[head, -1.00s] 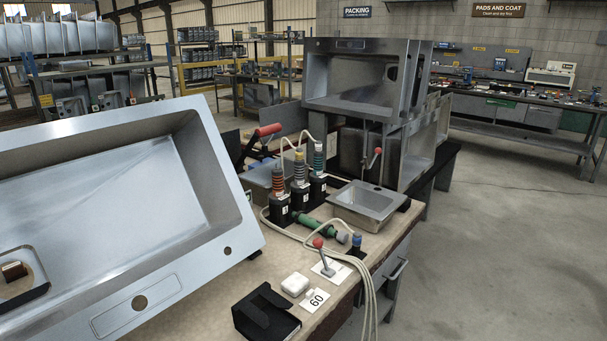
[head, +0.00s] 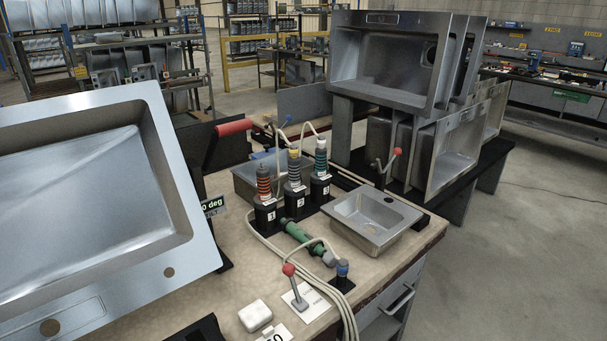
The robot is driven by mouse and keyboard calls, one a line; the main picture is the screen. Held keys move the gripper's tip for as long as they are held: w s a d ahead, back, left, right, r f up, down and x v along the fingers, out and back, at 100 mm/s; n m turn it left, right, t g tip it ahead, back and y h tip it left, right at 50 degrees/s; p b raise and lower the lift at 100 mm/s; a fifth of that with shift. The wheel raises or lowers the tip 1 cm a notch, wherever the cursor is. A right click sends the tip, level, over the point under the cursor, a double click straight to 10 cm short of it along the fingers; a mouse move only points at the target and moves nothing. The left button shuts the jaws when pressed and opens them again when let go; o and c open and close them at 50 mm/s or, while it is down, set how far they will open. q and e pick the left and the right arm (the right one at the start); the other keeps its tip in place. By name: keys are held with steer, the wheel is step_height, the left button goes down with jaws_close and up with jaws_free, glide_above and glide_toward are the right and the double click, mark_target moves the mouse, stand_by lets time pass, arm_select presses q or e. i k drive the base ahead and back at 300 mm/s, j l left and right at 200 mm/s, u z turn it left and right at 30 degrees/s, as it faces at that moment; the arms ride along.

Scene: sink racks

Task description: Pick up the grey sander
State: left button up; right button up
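Neither of my grippers shows in the head view. No tool that I can surely call the grey sander stands out. A green hand tool with a grey end (head: 298,235) lies on the workbench (head: 225,275), with a pale hose around it. Behind it three upright tools stand in black numbered holders: one with orange bands (head: 264,190), one with a yellow top (head: 294,175) and one with teal bands (head: 320,165).
A large tilted steel sink (head: 80,200) fills the left. A small steel basin (head: 372,217) sits at the bench's right. In front are a red-knobbed lever (head: 290,278), a blue-topped fitting (head: 342,268) and a white block (head: 255,315). Stacked sinks (head: 395,65) stand behind. Open floor lies right.

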mark_target(294, 187)
steer(key=i+l, duration=0.2)
steer(key=l, duration=0.15)
steer(key=i+l+u, duration=0.1)
steer(key=i+l, duration=0.15)
steer(key=i+l+u, duration=0.1)
steer(key=l, duration=0.3)
steer(key=i, duration=0.1)
